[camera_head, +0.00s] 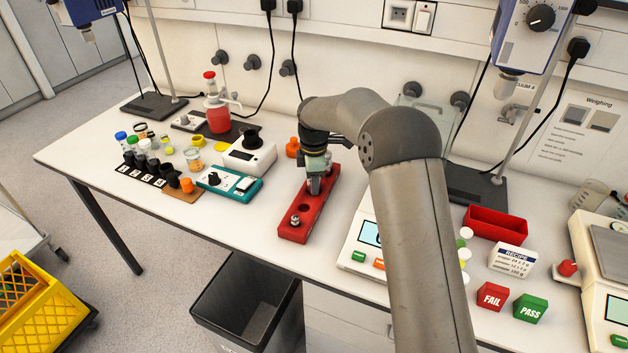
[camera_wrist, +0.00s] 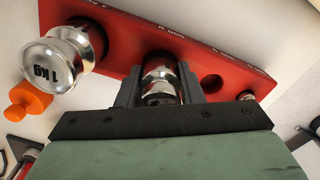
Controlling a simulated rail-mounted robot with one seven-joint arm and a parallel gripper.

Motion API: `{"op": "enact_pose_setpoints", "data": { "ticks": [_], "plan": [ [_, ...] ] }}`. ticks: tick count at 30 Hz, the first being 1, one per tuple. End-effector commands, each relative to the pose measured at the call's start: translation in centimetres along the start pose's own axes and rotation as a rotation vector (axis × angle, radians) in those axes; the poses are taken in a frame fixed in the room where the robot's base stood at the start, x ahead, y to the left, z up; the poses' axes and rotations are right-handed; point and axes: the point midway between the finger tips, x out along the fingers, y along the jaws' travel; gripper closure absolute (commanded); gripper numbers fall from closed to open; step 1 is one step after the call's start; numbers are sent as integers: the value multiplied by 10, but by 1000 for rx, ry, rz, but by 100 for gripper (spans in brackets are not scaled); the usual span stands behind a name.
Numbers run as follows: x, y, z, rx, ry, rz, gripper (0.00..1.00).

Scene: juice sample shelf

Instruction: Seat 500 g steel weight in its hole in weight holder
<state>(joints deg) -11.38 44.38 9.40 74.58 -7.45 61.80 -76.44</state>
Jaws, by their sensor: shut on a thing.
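The weight holder (camera_head: 289,233) is a long red block on the bench; its face also shows in the wrist view (camera_wrist: 125,27). My gripper (camera_head: 314,187) is over the holder, pointing down. In the wrist view my gripper (camera_wrist: 160,88) is shut on a shiny steel weight (camera_wrist: 159,72), taken as the 500 g weight; its marking cannot be read. A dark opening shows right behind it; I cannot tell whether its base is in the hole. A 1 kg steel weight (camera_wrist: 57,60) stands at the left end. Right of my gripper are an empty hole (camera_wrist: 211,82) and a small weight (camera_wrist: 247,95).
An orange object (camera_head: 292,147) stands near the holder's far end. A teal device (camera_head: 229,186) is to the left, and a balance (camera_head: 354,257) is close on the right. A red tray (camera_head: 495,224) lies farther right. Bare bench lies left of the holder's front end.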

Motion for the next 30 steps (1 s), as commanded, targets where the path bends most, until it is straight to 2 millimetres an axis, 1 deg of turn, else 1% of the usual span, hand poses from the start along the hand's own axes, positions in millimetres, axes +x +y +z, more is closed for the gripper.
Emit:
{"op": "enact_pose_setpoints", "data": {
  "ticks": [1,3,10,11,12,13,20,23,26,29,30],
  "plan": [
    [-5,1,0,0,1,3,100],
    [-6,1,0,0,1,4,100],
    [-7,1,0,0,1,5,100],
    [-7,1,0,0,1,5,58],
    [-7,1,0,0,1,5,47],
    [-7,1,0,0,1,5,41],
    [-5,0,0,0,0,2,41],
    [-8,1,0,0,1,3,41],
    [-17,1,0,0,1,6,41],
    [-34,1,0,0,1,7,41],
    [-44,2,0,1,2,9,41]
  ]
}}
